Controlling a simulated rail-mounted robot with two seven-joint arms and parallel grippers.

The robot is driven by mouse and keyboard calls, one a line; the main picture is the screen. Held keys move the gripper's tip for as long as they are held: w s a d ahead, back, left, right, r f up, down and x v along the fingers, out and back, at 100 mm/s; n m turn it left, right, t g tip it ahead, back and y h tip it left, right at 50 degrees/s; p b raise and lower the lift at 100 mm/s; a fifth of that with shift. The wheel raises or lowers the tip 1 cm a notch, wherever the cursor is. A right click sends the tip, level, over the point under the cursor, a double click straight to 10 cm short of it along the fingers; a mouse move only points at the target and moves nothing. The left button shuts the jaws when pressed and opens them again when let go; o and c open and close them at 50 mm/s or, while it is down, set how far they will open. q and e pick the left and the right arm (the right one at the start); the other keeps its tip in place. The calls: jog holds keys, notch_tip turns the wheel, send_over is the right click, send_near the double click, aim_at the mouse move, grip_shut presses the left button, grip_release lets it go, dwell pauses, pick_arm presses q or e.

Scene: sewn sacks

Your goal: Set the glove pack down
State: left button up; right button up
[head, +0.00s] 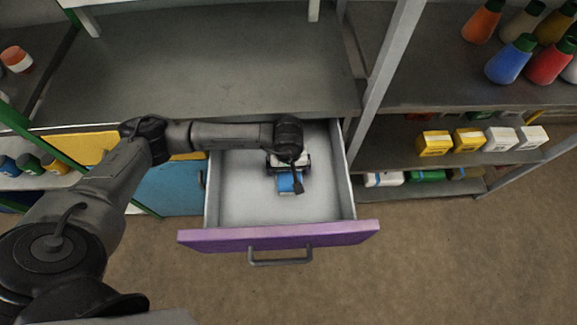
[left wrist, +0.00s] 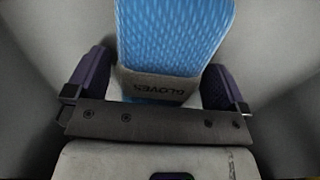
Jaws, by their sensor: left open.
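The glove pack (head: 289,183) is a blue pack lying in the open purple-fronted drawer (head: 237,207). In the left wrist view the glove pack (left wrist: 172,38) shows a patterned blue body and a grey band reading "GLOVES". My left gripper (head: 291,180) is down inside the drawer over the pack. In the left wrist view its two dark fingers (left wrist: 157,82) stand open on either side of the pack, with gaps visible. The gripper and wrist hide part of the pack in the head view. My right gripper is in neither view.
The drawer floor around the pack is bare. The drawer front has a grey handle (head: 281,262). A grey worktop (head: 200,60) lies behind. On the right, a shelf holds several bottles (head: 510,60), with yellow boxes (head: 434,143) below. A metal post (head: 388,70) stands between.

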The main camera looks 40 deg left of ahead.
pick_arm(q)
notch_tip(320, 180, up, 12)
jog(key=p, duration=0.2)
jog(key=shift+p, duration=0.3)
jog(key=shift+f, duration=0.1)
